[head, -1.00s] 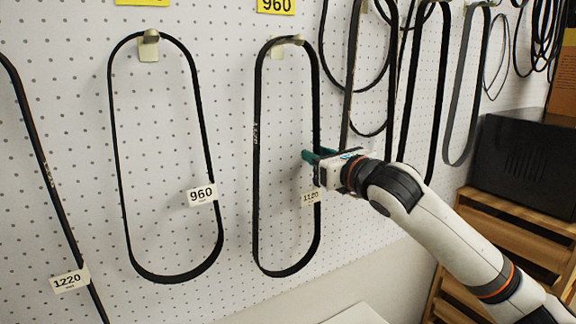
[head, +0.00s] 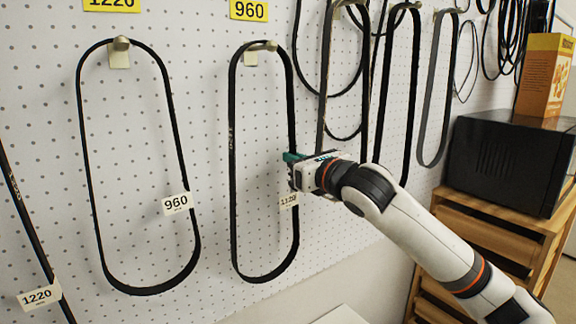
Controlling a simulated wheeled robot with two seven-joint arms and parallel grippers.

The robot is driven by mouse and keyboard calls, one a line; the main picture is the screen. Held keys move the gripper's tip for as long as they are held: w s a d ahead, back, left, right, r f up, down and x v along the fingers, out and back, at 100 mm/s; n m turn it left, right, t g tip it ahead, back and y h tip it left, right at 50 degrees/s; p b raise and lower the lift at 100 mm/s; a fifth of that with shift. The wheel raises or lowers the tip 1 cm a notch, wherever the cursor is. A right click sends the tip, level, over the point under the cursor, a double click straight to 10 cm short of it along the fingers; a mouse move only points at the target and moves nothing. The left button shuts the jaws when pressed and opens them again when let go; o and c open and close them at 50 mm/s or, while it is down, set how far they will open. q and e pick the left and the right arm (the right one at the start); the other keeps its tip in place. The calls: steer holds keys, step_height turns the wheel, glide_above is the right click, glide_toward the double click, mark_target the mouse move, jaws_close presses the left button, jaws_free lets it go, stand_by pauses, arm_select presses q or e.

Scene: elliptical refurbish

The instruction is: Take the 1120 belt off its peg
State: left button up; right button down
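The 1120 belt (head: 233,170) is a narrow black loop with a small white 1120 tag (head: 289,200) low on its right strand. It hangs from a pale peg (head: 262,46) on the white pegboard, under a yellow 960 label (head: 249,10). My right gripper (head: 291,158) comes in from the right and is at the belt's right strand, just above the tag. Its green fingers overlap the strand; whether they are closed on it is unclear. My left gripper is not in view.
A belt tagged 960 (head: 82,150) hangs to the left, and a 1220 belt (head: 28,215) at the far left. Several black belts (head: 410,100) hang to the right. A black box (head: 505,160) and an orange carton (head: 545,75) stand on a wooden unit (head: 500,240).

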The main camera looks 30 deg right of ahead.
steer(key=shift+s+r, duration=0.15)
steer(key=shift+r, duration=0.15)
steer(key=r, duration=0.4)
steer(key=r+b, duration=0.1)
steer(key=r, duration=0.1)
steer(key=shift+s+d, duration=0.1)
steer(key=shift+s, duration=0.25)
steer(key=s+d+b, duration=0.2)
steer(key=s+b, duration=0.3)
steer(key=s, duration=1.3)
steer(key=shift+s+d, duration=0.25)
steer(key=shift+s, duration=0.1)
